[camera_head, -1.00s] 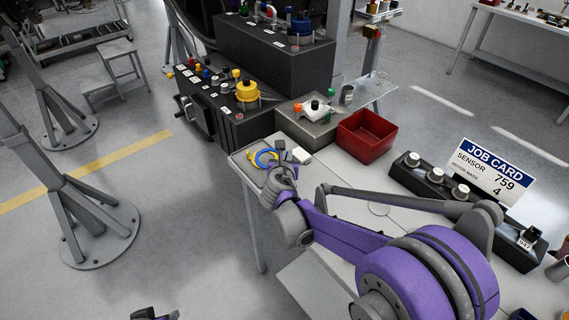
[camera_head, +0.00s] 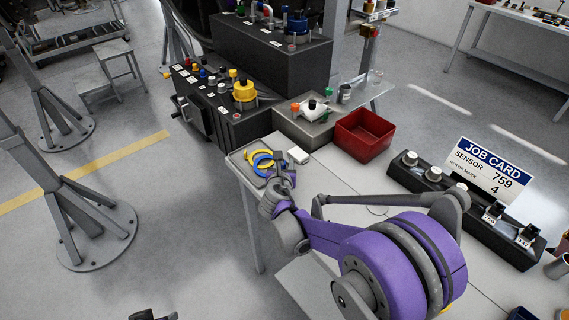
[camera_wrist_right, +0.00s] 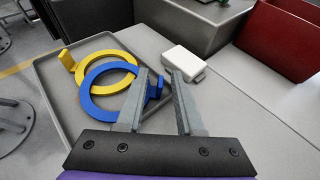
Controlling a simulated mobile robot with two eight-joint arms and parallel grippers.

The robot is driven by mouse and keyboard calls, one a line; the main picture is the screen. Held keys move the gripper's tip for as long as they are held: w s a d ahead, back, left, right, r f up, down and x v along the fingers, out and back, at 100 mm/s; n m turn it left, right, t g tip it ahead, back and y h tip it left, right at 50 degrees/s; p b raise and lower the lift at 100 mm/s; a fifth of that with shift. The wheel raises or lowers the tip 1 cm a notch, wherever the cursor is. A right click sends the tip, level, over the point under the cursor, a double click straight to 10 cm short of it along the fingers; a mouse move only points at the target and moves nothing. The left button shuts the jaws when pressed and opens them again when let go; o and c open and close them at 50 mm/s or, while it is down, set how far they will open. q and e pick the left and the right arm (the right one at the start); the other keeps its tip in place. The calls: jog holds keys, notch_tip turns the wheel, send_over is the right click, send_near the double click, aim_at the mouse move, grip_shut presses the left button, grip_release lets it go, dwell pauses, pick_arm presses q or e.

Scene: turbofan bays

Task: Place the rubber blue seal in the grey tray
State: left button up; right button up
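The blue seal (camera_head: 262,162) is a ring with a small tab. In the right wrist view the blue seal (camera_wrist_right: 88,92) lies in the grey tray (camera_wrist_right: 62,105), partly over a yellow ring seal (camera_wrist_right: 104,56). The grey tray also shows in the head view (camera_head: 236,158). My right gripper (camera_head: 284,170) is at the tray's right side. In the wrist view its fingers (camera_wrist_right: 160,76) stand apart, with the blue tab between them, close to the left finger; contact is unclear. Only a bit of my left gripper (camera_head: 152,316) shows at the bottom edge.
A white box (camera_wrist_right: 184,61) sits just right of the tray. A dark rack with a job card (camera_head: 488,168) is at the right. The bench between is mostly clear.

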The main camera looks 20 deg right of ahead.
jog(key=v, duration=1.2)
jog(key=shift+r, duration=0.1)
